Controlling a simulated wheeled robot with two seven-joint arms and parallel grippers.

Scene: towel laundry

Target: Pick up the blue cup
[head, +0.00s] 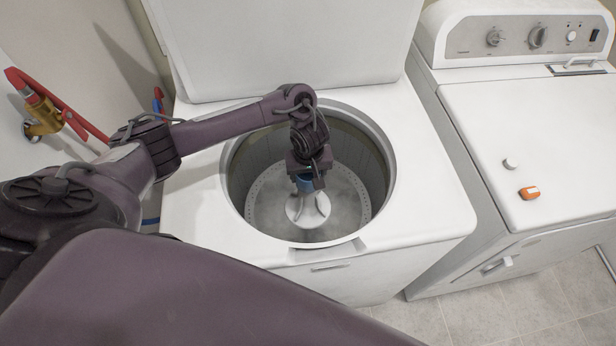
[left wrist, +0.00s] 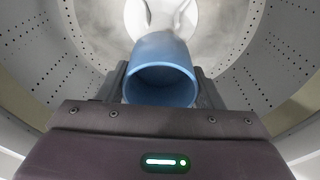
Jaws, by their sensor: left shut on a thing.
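My left gripper (head: 307,178) hangs down into the open drum of the top-loading washer (head: 430,215). It is shut on the blue cup (head: 304,184), which shows only as a small blue patch in the head view. In the left wrist view the blue cup (left wrist: 161,70) sits between the two dark fingers, its open mouth facing the camera. The white agitator (head: 308,210) stands just beyond the cup; I cannot tell whether they touch. My right gripper is not in view.
The drum wall (head: 375,175) surrounds the gripper closely. The washer lid (head: 285,50) stands open behind. A dryer (head: 540,130) at the right carries an orange object (head: 529,193) and a small white cap (head: 510,163). Red hoses and a brass valve (head: 42,115) are on the left wall.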

